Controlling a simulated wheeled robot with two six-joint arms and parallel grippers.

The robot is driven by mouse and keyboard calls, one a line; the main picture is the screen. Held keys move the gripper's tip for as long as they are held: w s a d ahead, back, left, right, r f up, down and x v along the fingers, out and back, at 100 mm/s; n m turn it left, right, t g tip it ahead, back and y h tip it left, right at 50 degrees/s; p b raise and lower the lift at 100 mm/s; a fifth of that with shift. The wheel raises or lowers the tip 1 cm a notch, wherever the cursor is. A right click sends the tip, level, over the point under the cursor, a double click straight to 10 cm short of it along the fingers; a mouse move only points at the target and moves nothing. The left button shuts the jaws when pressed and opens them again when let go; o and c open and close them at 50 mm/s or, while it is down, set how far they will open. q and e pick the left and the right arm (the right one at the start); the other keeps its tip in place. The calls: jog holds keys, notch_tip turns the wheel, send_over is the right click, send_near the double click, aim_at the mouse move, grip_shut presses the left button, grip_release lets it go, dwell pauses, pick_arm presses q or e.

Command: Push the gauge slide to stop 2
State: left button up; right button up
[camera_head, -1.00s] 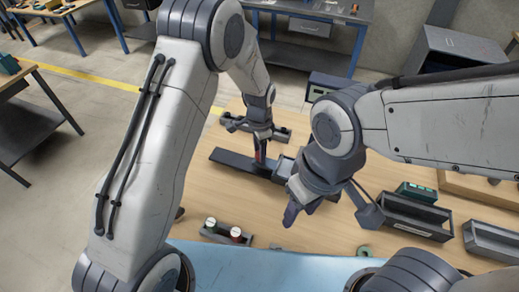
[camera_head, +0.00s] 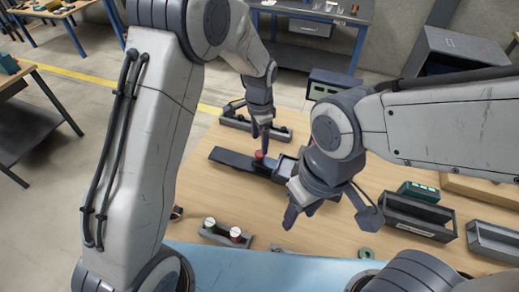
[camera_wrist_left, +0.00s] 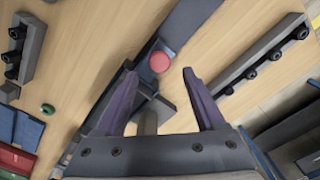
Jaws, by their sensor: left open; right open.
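The gauge slide is a long dark rail (camera_head: 233,160) on the wooden table with a red round knob (camera_head: 259,155) on it. The rail (camera_wrist_left: 188,25) and knob (camera_wrist_left: 159,61) also show in the left wrist view. My left gripper (camera_head: 262,136) is above the knob. In the left wrist view its open fingers (camera_wrist_left: 159,76) point along the rail, with the knob beyond the gap between their tips; nothing is held. My right gripper (camera_head: 291,212) is open, in front of the rail's right part, and hides some of it. I cannot read stop marks.
A dark rack (camera_head: 236,122) lies behind the rail. Grey bins (camera_head: 418,222) stand at the right, with a green-topped device (camera_head: 418,192) by them. The front middle table is fairly clear.

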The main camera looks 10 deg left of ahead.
pick_arm(q)
notch_tip(320, 180, up, 6)
jog(key=shift+f+b, duration=0.25)
jog(key=shift+b, duration=0.2)
pick_arm(e)
jog(key=shift+f, duration=0.7)
